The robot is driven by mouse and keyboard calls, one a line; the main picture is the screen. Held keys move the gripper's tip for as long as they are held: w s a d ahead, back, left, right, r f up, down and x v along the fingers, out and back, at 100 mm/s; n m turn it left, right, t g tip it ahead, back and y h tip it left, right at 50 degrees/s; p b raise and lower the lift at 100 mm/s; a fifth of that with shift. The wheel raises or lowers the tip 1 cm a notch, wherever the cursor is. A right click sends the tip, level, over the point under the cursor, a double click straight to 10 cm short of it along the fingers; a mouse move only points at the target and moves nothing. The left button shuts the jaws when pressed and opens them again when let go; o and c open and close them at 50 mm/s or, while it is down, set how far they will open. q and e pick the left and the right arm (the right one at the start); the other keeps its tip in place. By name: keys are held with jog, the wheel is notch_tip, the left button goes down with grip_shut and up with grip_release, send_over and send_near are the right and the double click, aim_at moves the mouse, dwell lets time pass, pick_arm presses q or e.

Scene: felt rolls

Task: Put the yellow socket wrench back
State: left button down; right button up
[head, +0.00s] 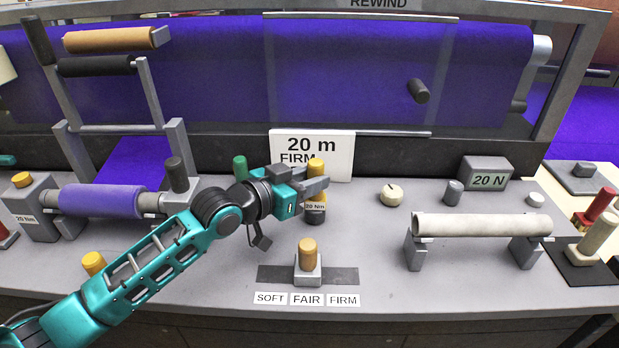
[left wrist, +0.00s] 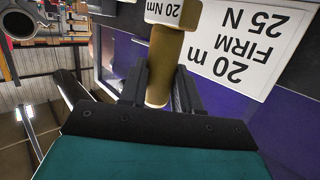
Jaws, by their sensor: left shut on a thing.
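The yellow socket wrench (head: 316,166) stands upright in the middle of the bench, with a "20 Nm" label and a dark lower end. My left gripper (head: 322,184) is shut on its yellow shaft, reaching in from the left. In the left wrist view, the yellow shaft (left wrist: 166,58) sits between the two fingers (left wrist: 158,92), with the "20 Nm" label beyond them. I cannot tell whether its lower end touches the bench. A yellow peg (head: 93,263) is partly hidden behind my left arm. My right gripper is not in view.
A tan-topped peg (head: 307,254) stands on a dark strip above the SOFT, FAIR and FIRM labels. A purple roll (head: 100,201) lies left beside a grey block (head: 34,212) marked "20 Nm". A pale tube (head: 480,225) rests on supports at right. A "20 m FIRM" sign (head: 340,160) stands behind.

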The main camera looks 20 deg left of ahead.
pick_arm(q)
jog(key=shift+f, duration=0.35)
jog(key=c, duration=0.7)
grip_release()
jog(key=v, duration=1.3)
